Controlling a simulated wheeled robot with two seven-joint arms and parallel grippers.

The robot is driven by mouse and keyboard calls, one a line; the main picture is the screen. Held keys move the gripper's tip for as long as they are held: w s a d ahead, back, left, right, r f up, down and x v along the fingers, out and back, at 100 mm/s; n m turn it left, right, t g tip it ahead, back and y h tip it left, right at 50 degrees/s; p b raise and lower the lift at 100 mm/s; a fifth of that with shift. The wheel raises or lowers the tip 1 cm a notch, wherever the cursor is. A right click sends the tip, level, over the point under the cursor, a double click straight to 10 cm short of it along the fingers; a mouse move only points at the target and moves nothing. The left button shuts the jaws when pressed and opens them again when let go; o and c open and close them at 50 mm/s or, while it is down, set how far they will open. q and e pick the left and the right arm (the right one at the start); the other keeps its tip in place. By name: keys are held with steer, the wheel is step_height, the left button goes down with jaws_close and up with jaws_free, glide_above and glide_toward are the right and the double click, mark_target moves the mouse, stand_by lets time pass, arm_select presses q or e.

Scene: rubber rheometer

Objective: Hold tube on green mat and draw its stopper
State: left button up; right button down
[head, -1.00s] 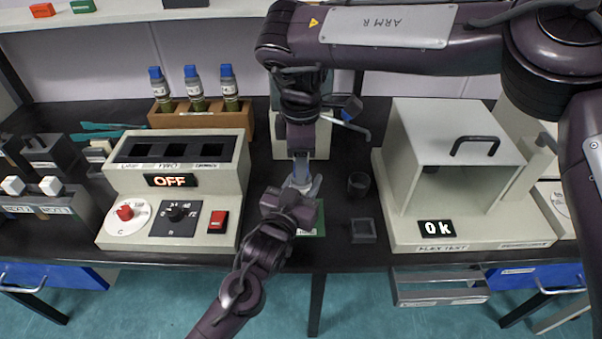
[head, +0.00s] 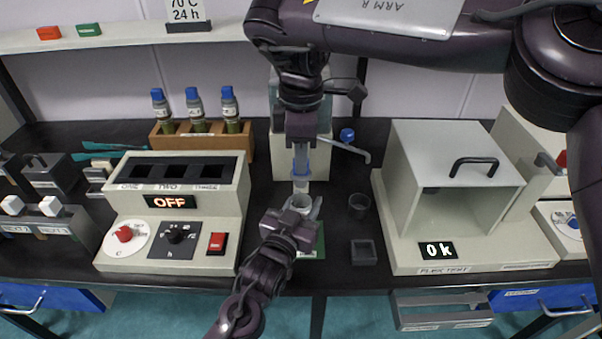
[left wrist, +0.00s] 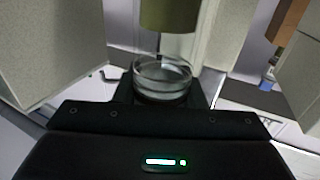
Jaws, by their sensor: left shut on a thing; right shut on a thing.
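The glass tube (head: 301,202) stands over the green mat (head: 319,243) at the table's front middle. My left gripper (head: 302,212) is shut around it from the front. My right gripper (head: 301,166) comes down from above and is shut on the stopper (head: 301,186), whose pale lower end hangs above the tube.
A heater box (head: 172,222) reading OFF stands left, with a wooden rack (head: 183,143) of blue-capped bottles behind. A white tester (head: 470,257) reading Ok stands right. A dark cup (head: 359,205) and small square tray (head: 363,252) lie between the tube and the tester.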

steer(key=shift+r, duration=4.25)
arm_select(q)
steer(key=o, duration=1.1)
steer(key=shift+o, duration=0.2)
